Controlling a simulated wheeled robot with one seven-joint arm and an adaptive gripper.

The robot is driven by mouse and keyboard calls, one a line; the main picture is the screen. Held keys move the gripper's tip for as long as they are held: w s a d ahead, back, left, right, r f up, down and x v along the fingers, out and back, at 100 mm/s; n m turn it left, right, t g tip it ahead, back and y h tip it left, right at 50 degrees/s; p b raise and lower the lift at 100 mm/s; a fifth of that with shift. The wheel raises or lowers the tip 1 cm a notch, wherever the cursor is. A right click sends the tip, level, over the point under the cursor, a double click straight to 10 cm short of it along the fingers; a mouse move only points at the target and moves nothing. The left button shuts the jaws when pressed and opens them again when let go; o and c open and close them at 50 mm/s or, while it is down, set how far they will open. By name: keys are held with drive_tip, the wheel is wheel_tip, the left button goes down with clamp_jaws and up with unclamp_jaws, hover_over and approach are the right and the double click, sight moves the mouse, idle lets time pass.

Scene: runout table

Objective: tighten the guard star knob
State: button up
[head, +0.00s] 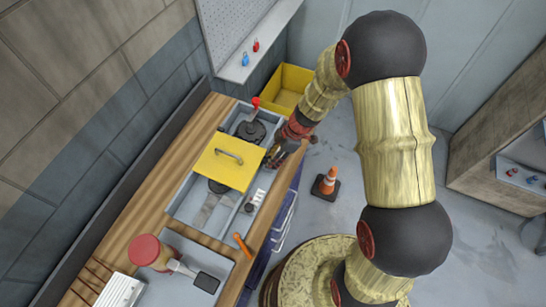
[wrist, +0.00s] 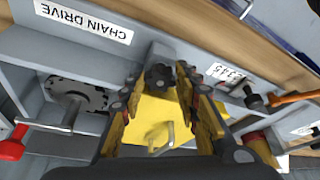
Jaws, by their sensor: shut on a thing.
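The guard star knob (wrist: 160,77) is a small dark lobed knob on a grey block, at the edge of the yellow guard plate (wrist: 155,112). My gripper (wrist: 157,70) is shut on it in the wrist view, one finger on each side. In the head view my gripper (head: 281,151) reaches the right edge of the machine and hides the knob. The yellow guard (head: 217,168), with its bar handle (head: 229,156), lies over the middle of the grey machine frame. I cannot tell how tight the knob is.
A counter (head: 256,197) and an orange-handled tool (head: 242,245) are nearer. A traffic cone (head: 328,182) stands on the floor.

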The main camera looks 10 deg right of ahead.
drive_tip(key=shift+f+b, duration=0.1)
drive_tip(key=shift+b, duration=0.5)
drive_tip(key=m+b, duration=0.2)
drive_tip(key=b, duration=0.1)
drive_tip(key=shift+s+f+t, duration=0.1)
drive_tip(key=shift+f+t, duration=0.05)
drive_tip(key=shift+t, duration=0.25)
drive_tip(key=m+b, duration=0.2)
drive_tip(key=b, duration=0.1)
drive_tip(key=m+t+h+b, duration=0.1)
drive_tip(key=m, duration=0.1)
drive_tip(key=shift+s+a+r+b, duration=0.1)
drive_tip(key=shift+s+r+b, duration=0.15)
drive_tip(key=shift+b, duration=0.05)
drive_tip(key=o, duration=1.1)
drive_tip(key=shift+o, duration=0.2)
drive_tip(key=v, duration=1.2)
drive_tip(key=shift+s, duration=0.2)
